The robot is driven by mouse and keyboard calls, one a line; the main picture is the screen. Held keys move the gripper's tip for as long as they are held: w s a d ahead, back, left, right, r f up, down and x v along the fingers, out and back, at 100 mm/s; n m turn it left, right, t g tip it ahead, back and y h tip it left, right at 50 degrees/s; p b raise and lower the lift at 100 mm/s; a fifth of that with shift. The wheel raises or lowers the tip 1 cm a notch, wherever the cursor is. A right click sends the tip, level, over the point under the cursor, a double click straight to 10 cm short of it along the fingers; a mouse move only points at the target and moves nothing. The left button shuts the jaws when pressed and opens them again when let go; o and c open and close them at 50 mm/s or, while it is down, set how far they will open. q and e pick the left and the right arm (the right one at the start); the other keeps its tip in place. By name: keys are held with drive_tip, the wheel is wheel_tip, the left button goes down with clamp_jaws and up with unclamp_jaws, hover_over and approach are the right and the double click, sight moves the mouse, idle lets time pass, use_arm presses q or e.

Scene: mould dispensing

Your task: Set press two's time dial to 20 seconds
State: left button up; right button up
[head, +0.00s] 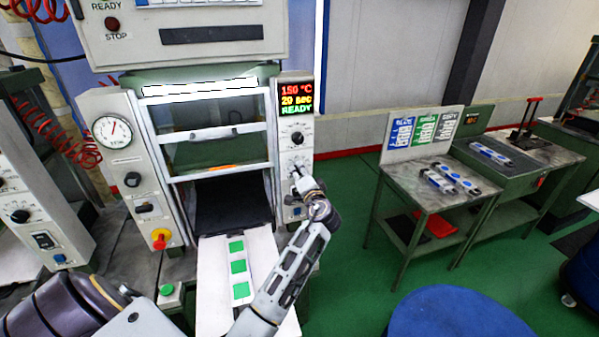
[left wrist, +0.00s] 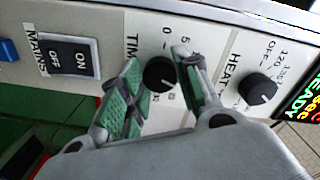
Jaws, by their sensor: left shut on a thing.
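Press two's display (head: 296,100) reads 150 °C, 20 sec and READY. Below it on the right-hand panel is the HEAT dial (head: 297,138), a black knob that also shows in the left wrist view (left wrist: 257,89). My left gripper (head: 298,173) is at the panel below the HEAT dial. In the left wrist view its fingers (left wrist: 157,62) are on either side of the black TIME dial (left wrist: 158,75) and shut on it. The scale around the TIME dial is partly hidden by the fingers. My right gripper is not in view.
The ON/OFF mains switch (left wrist: 75,57) is beside the TIME dial. A white board with green pieces (head: 238,267) lies before the press opening. A table (head: 400,178) with a sign board stands at the right.

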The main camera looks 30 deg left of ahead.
use_arm(q)
drive_tip(key=shift+m, duration=0.8)
drive_tip(key=o, duration=1.1)
drive_tip(key=shift+d, duration=0.1)
drive_tip(key=shift+c, duration=0.2)
drive_tip(key=v, duration=1.2)
drive_tip(key=shift+w, duration=0.1)
